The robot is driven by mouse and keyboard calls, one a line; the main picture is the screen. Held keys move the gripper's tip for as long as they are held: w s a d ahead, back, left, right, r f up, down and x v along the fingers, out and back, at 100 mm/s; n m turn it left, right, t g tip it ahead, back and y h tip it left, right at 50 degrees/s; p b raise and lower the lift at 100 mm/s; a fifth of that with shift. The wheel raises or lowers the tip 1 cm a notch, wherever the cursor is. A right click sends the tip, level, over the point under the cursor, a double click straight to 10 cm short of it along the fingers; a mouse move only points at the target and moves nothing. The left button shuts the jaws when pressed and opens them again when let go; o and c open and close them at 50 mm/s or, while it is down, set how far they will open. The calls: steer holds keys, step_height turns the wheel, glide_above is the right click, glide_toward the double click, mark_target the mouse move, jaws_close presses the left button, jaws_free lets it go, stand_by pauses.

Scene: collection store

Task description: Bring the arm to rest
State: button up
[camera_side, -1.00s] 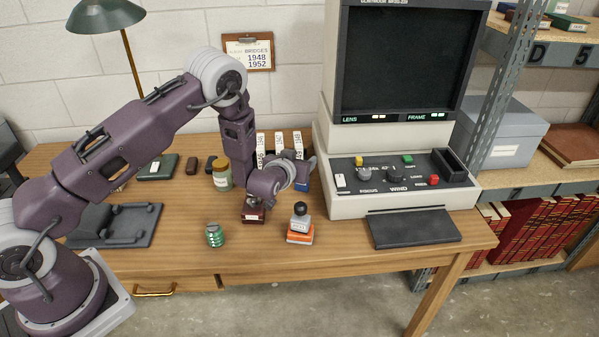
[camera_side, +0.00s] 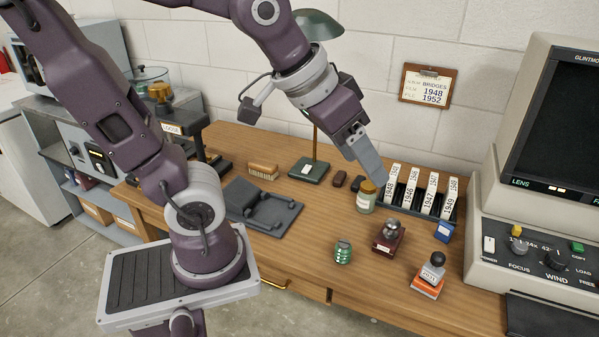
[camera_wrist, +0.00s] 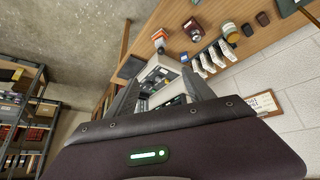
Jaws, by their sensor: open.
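My gripper (camera_side: 376,172) is raised above the desk (camera_side: 318,257), pointing down and to the right in the side view. Its fingers look empty. In the wrist view my gripper (camera_wrist: 160,88) has its two grey fingers apart with nothing held between them. In the side view the fingertips appear close to a gold-lidded jar (camera_side: 366,200) and a rack of white labelled boxes (camera_side: 431,195); I cannot tell the exact gap. A dark red block with a grey knob (camera_side: 387,240) stands on the desk, clear of the gripper.
The microfilm reader (camera_side: 520,140) stands at right. A green lamp (camera_side: 318,28) is behind my arm. A dark grey cradle (camera_side: 262,207) lies at left.

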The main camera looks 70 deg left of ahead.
steer(key=s+f+g, duration=0.1)
steer(key=s, duration=0.8)
steer(key=shift+a+f+m, duration=0.25)
steer(key=shift+a+m, duration=0.05)
steer(key=shift+a, duration=0.1)
